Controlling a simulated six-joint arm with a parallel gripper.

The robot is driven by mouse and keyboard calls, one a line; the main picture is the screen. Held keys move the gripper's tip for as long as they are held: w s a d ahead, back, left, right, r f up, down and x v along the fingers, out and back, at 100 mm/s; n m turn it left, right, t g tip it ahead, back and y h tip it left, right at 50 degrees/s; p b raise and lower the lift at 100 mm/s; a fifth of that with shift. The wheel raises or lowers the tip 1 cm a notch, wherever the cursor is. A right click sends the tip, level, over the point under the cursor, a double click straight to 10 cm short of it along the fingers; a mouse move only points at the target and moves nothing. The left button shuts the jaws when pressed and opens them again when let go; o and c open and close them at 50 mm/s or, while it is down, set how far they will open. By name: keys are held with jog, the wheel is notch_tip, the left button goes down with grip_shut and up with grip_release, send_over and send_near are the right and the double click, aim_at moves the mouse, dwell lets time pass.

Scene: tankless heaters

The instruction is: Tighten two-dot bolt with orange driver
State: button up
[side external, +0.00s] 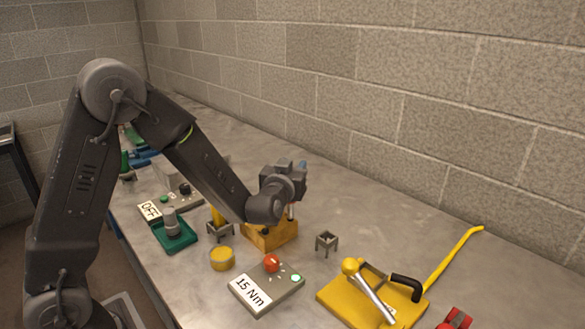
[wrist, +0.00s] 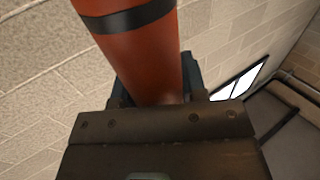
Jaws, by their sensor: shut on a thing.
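The orange driver (wrist: 140,60) fills the upper middle of the wrist view as an orange-red cylinder with a black band. My gripper (wrist: 155,100) is shut around it. In the side view my gripper (side external: 296,178) is above an orange-yellow block (side external: 270,236), and the arm mostly hides the driver there. A short thin shaft shows between the wrist and the block; I cannot tell whether it touches the block. I cannot make out the two-dot bolt in either view.
A box reading "15 Nm" (side external: 265,290) with a red knob is in front. An "OFF" box (side external: 172,203), green base (side external: 174,238), yellow cylinder (side external: 222,259), small stand (side external: 326,243) and yellow plate (side external: 345,301) with a lever surround the block. A block wall (side external: 400,100) runs behind.

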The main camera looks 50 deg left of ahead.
jog(key=shift+r, duration=3.6)
